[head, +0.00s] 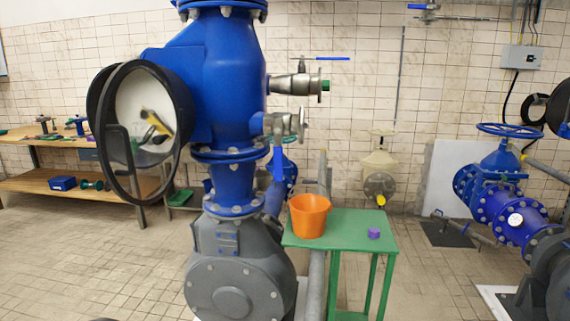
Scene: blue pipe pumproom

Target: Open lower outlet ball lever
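The lower outlet valve (286,124) is a small grey metal valve on the right side of the tall blue valve body (230,90). Its blue lever (278,164) hangs straight down, across the line of the horizontal outlet. Above it, the upper outlet valve (297,84) has a blue lever (320,58) lying level, along its outlet. The lower lever hangs above and left of an orange bucket, apart from it. Neither of my grippers shows in the head view, and nothing touches the lower lever.
The orange bucket (309,215) and a purple object (374,233) stand on a green table (345,245) below the valves. A large black ring (183,150) stands out at the left of the blue body. A wooden bench (90,187) is at left. Blue pipework (515,210) stands at right.

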